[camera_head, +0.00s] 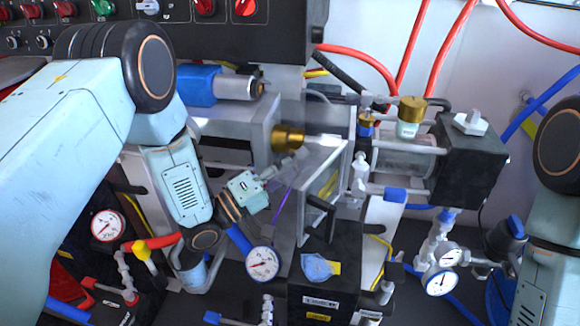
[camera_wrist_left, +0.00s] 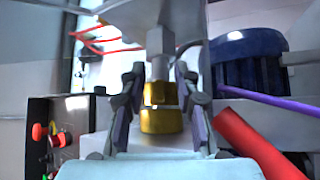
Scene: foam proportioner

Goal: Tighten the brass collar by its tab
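A brass collar (camera_head: 288,138) sits on the end of a grey fitting in the middle of the head view. In the left wrist view a two-part brass piece (camera_wrist_left: 160,108), apparently this collar, is below a grey stem. My left gripper (camera_head: 291,163) reaches up from the lower left, close to the collar. In the left wrist view its two fingers (camera_wrist_left: 159,74) stand apart, one on each side of the brass, with gaps showing. I cannot make out the collar's tab or any finger contact. My right gripper is not in view.
A blue and silver cylinder (camera_head: 217,86) lies above the collar. A clear panel (camera_head: 318,165) stands just right of my gripper. A pressure gauge (camera_head: 263,263) is below it. Other brass caps (camera_head: 411,109) are to the right. A red tube (camera_wrist_left: 258,143) is beside the right finger.

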